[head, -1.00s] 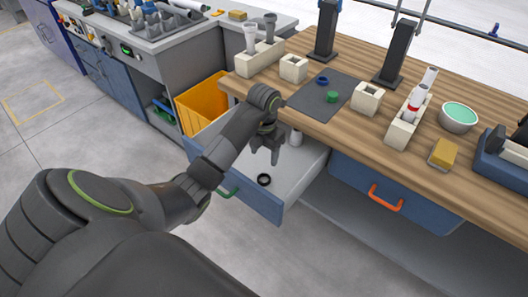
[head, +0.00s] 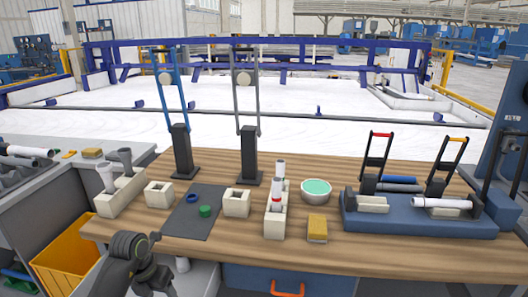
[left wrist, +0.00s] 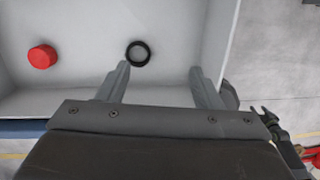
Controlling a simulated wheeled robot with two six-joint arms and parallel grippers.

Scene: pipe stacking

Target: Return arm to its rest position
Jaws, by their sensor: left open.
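My left gripper (head: 152,287) is at the bottom of the head view, in front of the table's left front edge and over the open white drawer (head: 201,281). In the left wrist view my left gripper (left wrist: 160,68) has its two fingers spread wide with nothing between them. Below it in the drawer lie a black ring (left wrist: 138,53), just beyond the fingertips, and a red cap (left wrist: 42,56) to the left. My right gripper is not in view.
The wooden table (head: 340,255) holds pale blocks, a grey mat (head: 187,222) with a blue ring and green cap, a teal bowl (head: 316,190), a yellow sponge (head: 317,227), two black stands and a blue rack (head: 420,222). A yellow bin (head: 66,262) stands left.

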